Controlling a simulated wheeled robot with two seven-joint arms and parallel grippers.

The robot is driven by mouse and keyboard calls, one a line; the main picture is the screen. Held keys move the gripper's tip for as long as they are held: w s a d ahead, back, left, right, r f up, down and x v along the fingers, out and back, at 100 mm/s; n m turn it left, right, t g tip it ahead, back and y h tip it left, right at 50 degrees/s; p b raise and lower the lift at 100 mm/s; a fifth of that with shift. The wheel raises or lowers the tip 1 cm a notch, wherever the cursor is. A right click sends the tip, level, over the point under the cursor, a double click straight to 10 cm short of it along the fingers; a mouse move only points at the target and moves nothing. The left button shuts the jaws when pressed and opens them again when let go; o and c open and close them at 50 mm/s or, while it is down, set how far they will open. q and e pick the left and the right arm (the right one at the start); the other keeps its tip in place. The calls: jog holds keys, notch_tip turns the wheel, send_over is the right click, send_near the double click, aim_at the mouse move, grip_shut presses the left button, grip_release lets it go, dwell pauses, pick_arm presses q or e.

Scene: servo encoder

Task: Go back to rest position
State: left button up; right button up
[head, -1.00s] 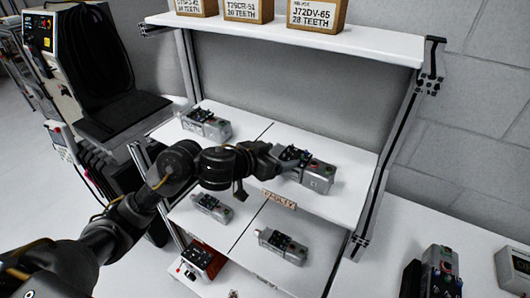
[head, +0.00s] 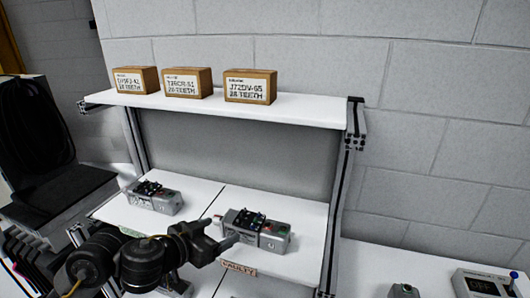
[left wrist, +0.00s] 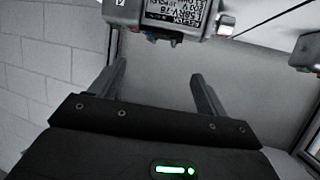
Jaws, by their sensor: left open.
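My left gripper (head: 222,240) is open and empty in the head view, in front of a grey servo unit (head: 258,232) on the right half of the white shelf. In the left wrist view its two fingers (left wrist: 155,85) are spread with nothing between them. A grey servo unit with a printed label (left wrist: 172,18) shows just beyond the fingertips, apart from them. Another servo unit (head: 154,197) sits on the left half of the shelf. My right gripper is not in view.
The upper shelf (head: 300,112) holds three labelled boxes (head: 250,87). A "FAULTY" sign (head: 238,269) is on the shelf's front edge. Rack posts (head: 340,190) stand at the sides. A device with a screen (head: 486,284) is on the table at lower right. A black chair-like object (head: 45,170) is at left.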

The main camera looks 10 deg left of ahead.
pick_arm(q)
jog(key=s+a+f+n+g+y, duration=0.1)
jog(key=s+a+f+g+y, duration=0.15)
jog(key=s+f, duration=0.65)
jog(key=s+a+f+n+g+y, duration=0.2)
jog(key=s+f+g, duration=0.1)
jog(key=s+f, duration=0.6)
jog(key=s+a+f+n+g+y, duration=0.1)
jog(key=s+a+f+g+y, duration=0.15)
jog(key=s+f, duration=0.65)
notch_tip(320, 180, down, 29)
jog(key=s+g+h+b, duration=0.1)
jog(key=s+g+b, duration=0.1)
jog(key=b, duration=0.4)
jog(key=s+a+f+b, duration=0.1)
jog(key=s+f+b, duration=0.1)
jog(key=s+f, duration=0.6)
jog(key=s+a+f+g+b, duration=0.1)
jog(key=s+f+b, duration=0.2)
jog(key=s+f, duration=0.5)
notch_tip(320, 180, down, 6)
jog(key=shift+s+a+m, duration=0.4)
